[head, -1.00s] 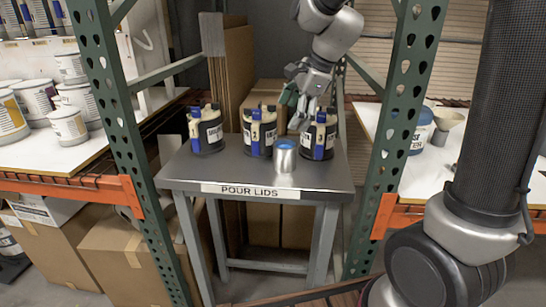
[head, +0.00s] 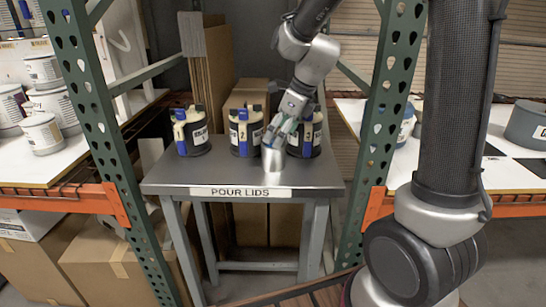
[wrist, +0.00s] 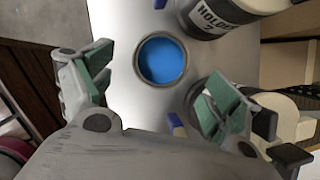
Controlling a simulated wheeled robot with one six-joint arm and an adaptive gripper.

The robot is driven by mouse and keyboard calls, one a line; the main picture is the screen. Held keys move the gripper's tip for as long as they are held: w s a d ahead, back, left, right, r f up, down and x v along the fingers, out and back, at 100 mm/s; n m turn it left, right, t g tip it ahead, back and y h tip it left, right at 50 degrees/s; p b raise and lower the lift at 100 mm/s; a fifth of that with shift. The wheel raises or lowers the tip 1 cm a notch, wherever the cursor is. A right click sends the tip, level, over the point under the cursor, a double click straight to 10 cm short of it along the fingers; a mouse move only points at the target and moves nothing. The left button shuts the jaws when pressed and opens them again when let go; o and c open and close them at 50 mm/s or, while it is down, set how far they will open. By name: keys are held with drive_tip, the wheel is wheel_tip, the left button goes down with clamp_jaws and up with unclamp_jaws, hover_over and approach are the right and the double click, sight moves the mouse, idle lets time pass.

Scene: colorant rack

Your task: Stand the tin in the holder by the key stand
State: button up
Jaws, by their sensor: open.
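The tin (head: 273,162) is a small silver can standing upright near the front right of the grey metal table (head: 170,182). From above in the wrist view, the tin (wrist: 162,60) shows a bright blue inside or top. My gripper (head: 279,134) is over the tin, with its fingers pointing down. In the wrist view its green-padded fingers are spread wide, with the tin between and beyond them. I cannot tell whether either finger touches it.
A green rack post (head: 388,100) stands to the right. A dark round container (head: 527,124) is on the right shelf (head: 462,175).

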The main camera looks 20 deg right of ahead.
sight(273, 149)
drive_tip(key=x, duration=0.6)
drive_tip(key=shift+f, duration=0.1)
drive_tip(key=shift+w, duration=0.1)
drive_tip(key=c, duration=1.4)
